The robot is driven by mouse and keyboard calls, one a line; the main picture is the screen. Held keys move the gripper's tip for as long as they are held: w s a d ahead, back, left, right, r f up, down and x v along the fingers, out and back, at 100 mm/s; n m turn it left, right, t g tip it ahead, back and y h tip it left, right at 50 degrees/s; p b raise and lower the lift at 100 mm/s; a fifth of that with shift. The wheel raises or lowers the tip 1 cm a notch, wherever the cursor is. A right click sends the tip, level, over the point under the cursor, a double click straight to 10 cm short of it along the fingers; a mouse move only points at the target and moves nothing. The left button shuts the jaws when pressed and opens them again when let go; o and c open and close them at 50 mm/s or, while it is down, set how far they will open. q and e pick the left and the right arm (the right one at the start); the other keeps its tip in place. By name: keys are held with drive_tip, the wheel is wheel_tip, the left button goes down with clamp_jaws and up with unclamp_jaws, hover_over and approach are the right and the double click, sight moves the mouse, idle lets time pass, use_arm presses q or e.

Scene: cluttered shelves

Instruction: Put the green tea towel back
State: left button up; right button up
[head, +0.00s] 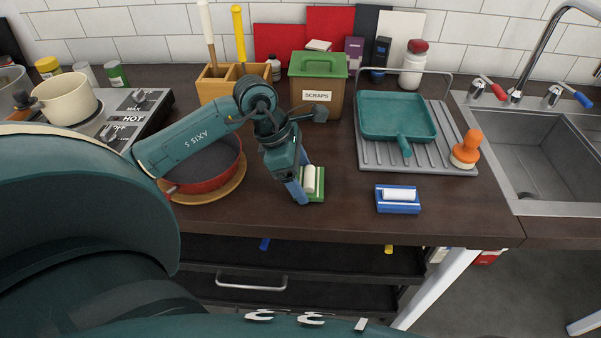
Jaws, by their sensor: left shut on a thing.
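The green tea towel (318,194) is a flat green piece with a white roll on top, near the front of the dark counter. My left gripper (303,181) reaches down and is shut on it, with its fingers at the white roll; the arm hides part of the towel. I cannot tell whether the towel touches the counter. A similar blue towel (398,207) with a white roll lies to its right. My right gripper is not in view.

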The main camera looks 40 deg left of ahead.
use_arm(q)
drive_tip(key=shift+f, duration=0.1)
drive_tip(key=shift+f, duration=0.15)
drive_tip(key=o, duration=1)
drive_tip(key=shift+o, duration=0.2)
drive_tip(key=v, duration=1.2)
drive_tip(key=shift+r, duration=0.25)
drive_tip(key=shift+s, duration=0.15)
